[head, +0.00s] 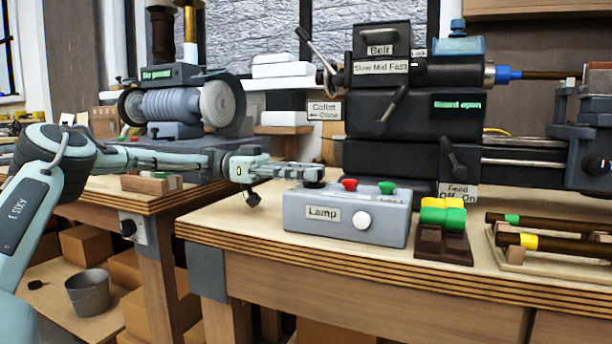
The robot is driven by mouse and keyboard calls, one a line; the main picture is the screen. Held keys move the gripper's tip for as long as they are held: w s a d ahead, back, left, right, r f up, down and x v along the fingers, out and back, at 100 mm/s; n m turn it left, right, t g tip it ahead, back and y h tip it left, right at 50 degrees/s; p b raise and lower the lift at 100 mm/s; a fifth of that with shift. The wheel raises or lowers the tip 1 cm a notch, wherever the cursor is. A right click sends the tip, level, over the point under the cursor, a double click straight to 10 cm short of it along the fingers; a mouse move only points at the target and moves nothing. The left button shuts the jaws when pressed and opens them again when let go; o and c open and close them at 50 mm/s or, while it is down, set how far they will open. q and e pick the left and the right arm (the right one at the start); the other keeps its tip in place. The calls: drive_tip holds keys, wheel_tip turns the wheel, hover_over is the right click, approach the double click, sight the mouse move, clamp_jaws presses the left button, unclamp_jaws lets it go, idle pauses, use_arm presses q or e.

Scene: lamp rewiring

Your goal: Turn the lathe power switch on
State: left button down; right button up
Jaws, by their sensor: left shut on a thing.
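My left gripper (312,175) reaches in from the left and is shut at the back left of the grey Lamp box (300,230). A dark piece shows at its fingertips; I cannot tell what it is or whether it belongs to the box. The box has a red button (349,184), a green button (387,187) and a white round knob (361,220). The black lathe (410,115) stands behind, with a "Board open" display (457,104) and a Feed Off/On lever (455,165). No part is clearly labelled as its power switch. My right gripper is not in view.
A grinder-like machine (175,105) stands on the left bench. A black knob on a plate (129,228) is on that bench's leg. A brown holder with green and yellow blocks (443,245) and dark rods (540,243) lie right of the box.

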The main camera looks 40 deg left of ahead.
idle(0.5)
use_arm(q)
drive_tip(key=c, duration=1.2)
unclamp_jaws()
wheel_tip(320, 180, up, 10)
drive_tip(key=shift+r, duration=0.1)
